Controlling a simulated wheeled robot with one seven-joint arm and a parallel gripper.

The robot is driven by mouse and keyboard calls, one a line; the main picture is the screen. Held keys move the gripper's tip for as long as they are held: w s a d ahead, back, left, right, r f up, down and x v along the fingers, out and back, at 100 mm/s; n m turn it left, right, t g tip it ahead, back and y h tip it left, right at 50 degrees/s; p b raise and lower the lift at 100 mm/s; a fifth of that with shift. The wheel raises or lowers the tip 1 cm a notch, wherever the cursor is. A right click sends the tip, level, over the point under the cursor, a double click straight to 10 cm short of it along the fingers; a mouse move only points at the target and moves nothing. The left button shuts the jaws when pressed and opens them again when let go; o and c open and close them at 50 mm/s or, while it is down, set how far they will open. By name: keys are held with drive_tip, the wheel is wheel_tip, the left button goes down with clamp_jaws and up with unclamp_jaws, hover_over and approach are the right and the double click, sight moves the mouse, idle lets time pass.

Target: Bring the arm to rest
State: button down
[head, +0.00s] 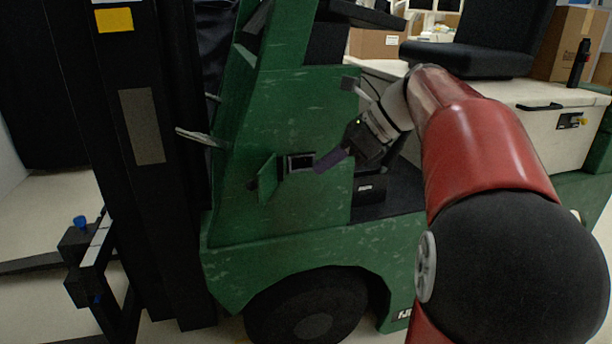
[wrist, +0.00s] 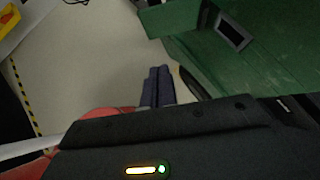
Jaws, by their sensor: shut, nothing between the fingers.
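My arm reaches from the lower right of the head view, bent over toward the green forklift body. My gripper (head: 326,162) is shut and empty, its dark fingers in front of the green side panel, close to a small dark-framed fitting (head: 297,163). From this view I cannot tell whether the fingers touch it. In the wrist view the two fingers of my gripper (wrist: 158,72) lie together over pale floor, with nothing between them.
The green forklift (head: 290,110) fills the middle, with a dark mast (head: 150,180) at left and a black seat (head: 465,58) at upper right. A green flap (head: 268,178) sticks out beside my gripper. In the wrist view, pale floor (wrist: 85,60) is open left of the green bodywork (wrist: 215,65).

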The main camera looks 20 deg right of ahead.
drive_tip(key=s+a+f+n+h, duration=0.3)
drive_tip(key=s+f+n+h, duration=0.1)
drive_tip(key=s+f+n, duration=0.4)
drive_tip(key=s+a+f+n+h, duration=0.4)
drive_tip(key=s+f+n, duration=0.5)
drive_tip(key=n, duration=0.7)
drive_tip(key=s, duration=0.3)
drive_tip(key=shift+s+f+t, duration=0.15)
drive_tip(key=shift+f+t, duration=0.05)
drive_tip(key=shift+t, duration=0.1)
